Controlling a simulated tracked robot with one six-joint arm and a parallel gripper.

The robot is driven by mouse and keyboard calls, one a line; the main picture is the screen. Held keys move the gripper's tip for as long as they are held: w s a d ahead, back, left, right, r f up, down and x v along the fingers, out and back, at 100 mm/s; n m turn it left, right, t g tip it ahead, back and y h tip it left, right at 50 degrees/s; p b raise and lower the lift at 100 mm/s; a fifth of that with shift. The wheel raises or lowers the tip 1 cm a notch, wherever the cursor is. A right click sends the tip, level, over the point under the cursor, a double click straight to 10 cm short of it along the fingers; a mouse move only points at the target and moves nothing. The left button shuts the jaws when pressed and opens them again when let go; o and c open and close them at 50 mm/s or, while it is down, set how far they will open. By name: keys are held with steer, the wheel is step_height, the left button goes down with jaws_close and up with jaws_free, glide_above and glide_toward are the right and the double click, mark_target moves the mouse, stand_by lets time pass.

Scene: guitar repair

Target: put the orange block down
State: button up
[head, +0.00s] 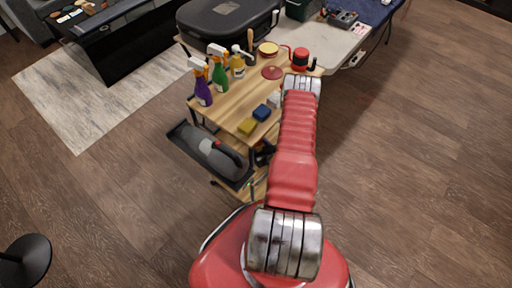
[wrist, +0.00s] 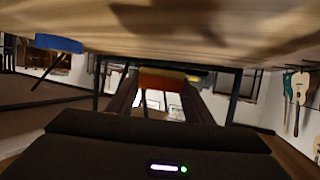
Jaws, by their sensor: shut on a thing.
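The orange block (wrist: 162,78) shows in the wrist view between the dark fingers of my gripper (wrist: 160,97), which is shut on it. The wooden top (wrist: 200,25) fills the upper part of that view, close to the block; I cannot tell whether they touch. In the head view my red arm reaches over the right side of the wooden cart top (head: 225,112). The arm hides the orange block and my gripper there.
A blue block (head: 262,113) and a yellow block (head: 247,126) lie at the cart's near edge. The blue block also shows in the wrist view (wrist: 59,43). Purple (head: 203,92) and green (head: 219,76) spray bottles stand at the left. Bare wood lies between.

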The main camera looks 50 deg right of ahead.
mark_target(256, 147)
steer(key=shift+f, duration=2.05)
steer(key=o, duration=1.1)
steer(key=v, duration=1.2)
steer(key=shift+r, duration=0.1)
steer(key=shift+s, duration=0.1)
